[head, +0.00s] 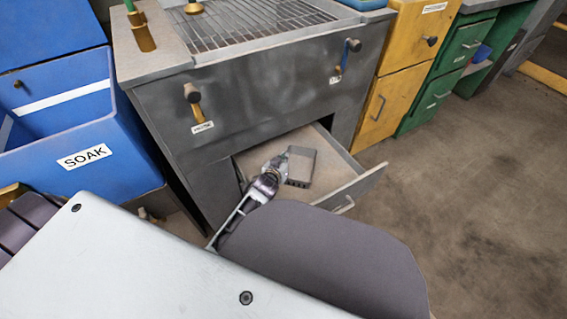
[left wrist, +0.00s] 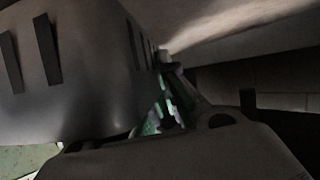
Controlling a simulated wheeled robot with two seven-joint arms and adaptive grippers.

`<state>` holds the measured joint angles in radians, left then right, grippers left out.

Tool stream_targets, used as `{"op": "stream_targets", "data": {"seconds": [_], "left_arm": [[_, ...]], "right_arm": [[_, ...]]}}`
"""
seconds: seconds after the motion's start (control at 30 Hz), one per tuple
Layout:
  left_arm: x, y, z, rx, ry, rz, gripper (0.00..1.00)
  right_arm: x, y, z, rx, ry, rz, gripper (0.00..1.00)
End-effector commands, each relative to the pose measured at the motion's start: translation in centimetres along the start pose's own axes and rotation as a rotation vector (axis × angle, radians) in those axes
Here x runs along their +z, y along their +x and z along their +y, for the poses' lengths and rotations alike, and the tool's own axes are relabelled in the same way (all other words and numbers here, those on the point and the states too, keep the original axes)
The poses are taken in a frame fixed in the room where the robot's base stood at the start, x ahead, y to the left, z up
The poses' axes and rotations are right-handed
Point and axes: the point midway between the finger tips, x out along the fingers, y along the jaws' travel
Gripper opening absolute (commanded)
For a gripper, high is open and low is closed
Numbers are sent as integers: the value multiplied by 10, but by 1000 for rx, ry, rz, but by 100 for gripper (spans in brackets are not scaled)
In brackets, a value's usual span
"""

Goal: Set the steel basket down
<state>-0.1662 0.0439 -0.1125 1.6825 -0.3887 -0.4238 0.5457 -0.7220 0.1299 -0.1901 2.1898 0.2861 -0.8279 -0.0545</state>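The steel basket (head: 300,167) is a small grey box with slots, inside the open drawer (head: 338,194) of the grey cabinet. My left gripper (head: 281,163) reaches in at the basket's left side. In the left wrist view the slotted basket wall (left wrist: 70,65) fills the left, and the fingers (left wrist: 168,65) come together at its edge, seemingly shut on it. Shadow hides the exact contact. I cannot tell whether the basket's underside touches the drawer floor. My right gripper is out of view.
The drawer's front panel (head: 352,190) stands out to the right. The grey cabinet (head: 265,92) with a grated top rises behind. A blue bin labelled SOAK (head: 125,150) is at left; yellow (head: 401,90) and green cabinets (head: 440,88) are at right. Open floor lies at right.

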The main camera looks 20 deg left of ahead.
Motion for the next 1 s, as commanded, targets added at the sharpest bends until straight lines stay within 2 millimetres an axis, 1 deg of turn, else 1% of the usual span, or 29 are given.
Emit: {"op": "stream_targets", "data": {"seconds": [0.53, 0.73, 1.0], "left_arm": [[4, 3, 0, 0, -1, 2, 0], [5, 3, -1, -1, 1, 0, 26], [5, 3, -1, 0, 1, 0, 27]], "right_arm": [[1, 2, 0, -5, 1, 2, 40], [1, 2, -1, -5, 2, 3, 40], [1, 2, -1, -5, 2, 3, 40]]}}
